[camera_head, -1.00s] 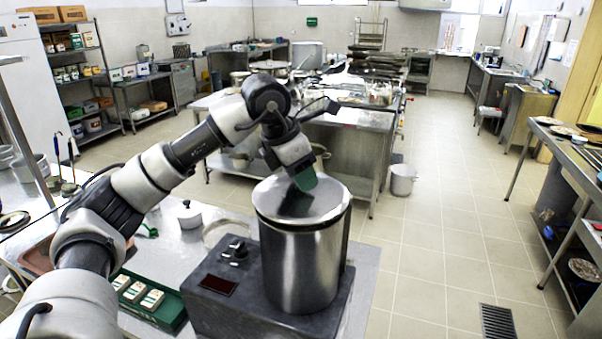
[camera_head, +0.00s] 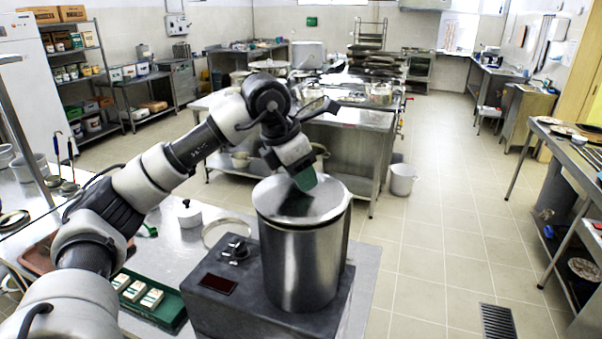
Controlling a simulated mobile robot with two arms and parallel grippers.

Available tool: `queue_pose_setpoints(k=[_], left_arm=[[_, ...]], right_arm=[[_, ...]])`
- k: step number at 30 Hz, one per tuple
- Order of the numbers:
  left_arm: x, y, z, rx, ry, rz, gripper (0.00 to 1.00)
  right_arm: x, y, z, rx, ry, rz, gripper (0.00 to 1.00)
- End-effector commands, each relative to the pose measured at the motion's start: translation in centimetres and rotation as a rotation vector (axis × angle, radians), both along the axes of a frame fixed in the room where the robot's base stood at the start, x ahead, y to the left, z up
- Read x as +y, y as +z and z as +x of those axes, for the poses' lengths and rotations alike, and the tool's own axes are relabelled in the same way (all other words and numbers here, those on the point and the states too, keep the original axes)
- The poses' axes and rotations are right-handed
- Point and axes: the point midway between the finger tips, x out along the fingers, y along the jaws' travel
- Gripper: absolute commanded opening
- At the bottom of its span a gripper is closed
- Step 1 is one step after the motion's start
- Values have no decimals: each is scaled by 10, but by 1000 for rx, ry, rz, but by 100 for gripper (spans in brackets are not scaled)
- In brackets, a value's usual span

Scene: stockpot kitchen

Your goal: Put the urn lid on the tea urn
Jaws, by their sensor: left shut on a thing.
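The tea urn (camera_head: 300,265) is a tall steel cylinder on a dark base with a control panel. The urn lid (camera_head: 325,205) is a flat, round steel disc lying level across the urn's top. From this angle I cannot tell whether it is fully seated. My left gripper (camera_head: 303,182), with green fingers, reaches down over the lid's middle and is shut on it. The gripped part is hidden behind the fingers. My right gripper is out of view.
The urn stands near the right edge of a steel counter (camera_head: 180,245). Left of it are a green tray (camera_head: 168,318) with white packs, a small white lidded pot (camera_head: 190,215) and a round plate (camera_head: 225,232).

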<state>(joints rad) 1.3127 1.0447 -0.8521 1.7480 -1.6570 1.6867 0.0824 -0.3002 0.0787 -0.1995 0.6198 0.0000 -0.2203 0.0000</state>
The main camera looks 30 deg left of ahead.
Motion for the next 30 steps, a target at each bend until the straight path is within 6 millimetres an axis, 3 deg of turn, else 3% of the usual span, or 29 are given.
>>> queue_pose_setpoints(k=[26,27,30], left_arm=[[0,-8,0,-1,0,-1,10],[0,-8,0,-1,0,-1,44],[0,-8,0,-1,0,-1,59]], right_arm=[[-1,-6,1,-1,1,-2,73],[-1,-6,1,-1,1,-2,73],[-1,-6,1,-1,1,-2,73]])
